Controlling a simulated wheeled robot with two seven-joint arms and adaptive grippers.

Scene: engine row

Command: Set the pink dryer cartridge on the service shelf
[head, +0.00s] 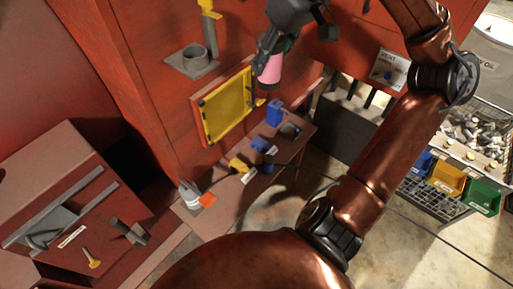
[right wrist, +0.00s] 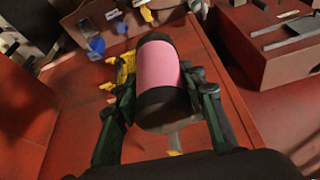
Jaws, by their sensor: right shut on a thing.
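The pink dryer cartridge (head: 269,70) is a pink cylinder with dark ends, held in the air in front of the red cabinet wall. It also fills the middle of the right wrist view (right wrist: 158,72). My right gripper (head: 272,52) is shut on it, with a green-black finger on each side in the right wrist view (right wrist: 162,98). The red-brown shelf (head: 222,212) with several small items lies below the cartridge; I cannot tell for sure that it is the service shelf. My left gripper does not show.
A yellow framed panel (head: 228,105) is on the red wall, left of the cartridge. Blue container (head: 275,113), yellow item (head: 238,165) and white-and-orange item (head: 190,195) crowd the shelf. A red bench (head: 70,200) stands left.

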